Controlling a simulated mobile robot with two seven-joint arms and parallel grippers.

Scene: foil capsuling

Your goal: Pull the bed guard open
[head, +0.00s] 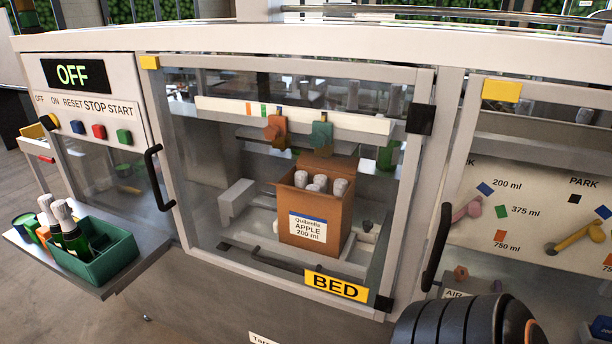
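The bed guard (190,150) is a clear panel in a pale frame, with a yellow BED label (337,285) at its lower edge. It looks shut. A black upright handle (158,178) stands at its left side, and dark blocks (420,119) sit at its right corners. Behind the panel, an open cardboard box (316,205) marked "APPLE 200 ml" holds several pale-topped bottles. Part of a dark, ringed arm of mine shows at the bottom right. Neither gripper is in view, and nothing is seen touching the handle.
A control panel at left has an OFF display (73,73) and several coloured buttons. Below it, a green bin (105,262) with bottles stands on a shelf that juts out. A second clear door at right has its own black handle (437,245), close to my arm.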

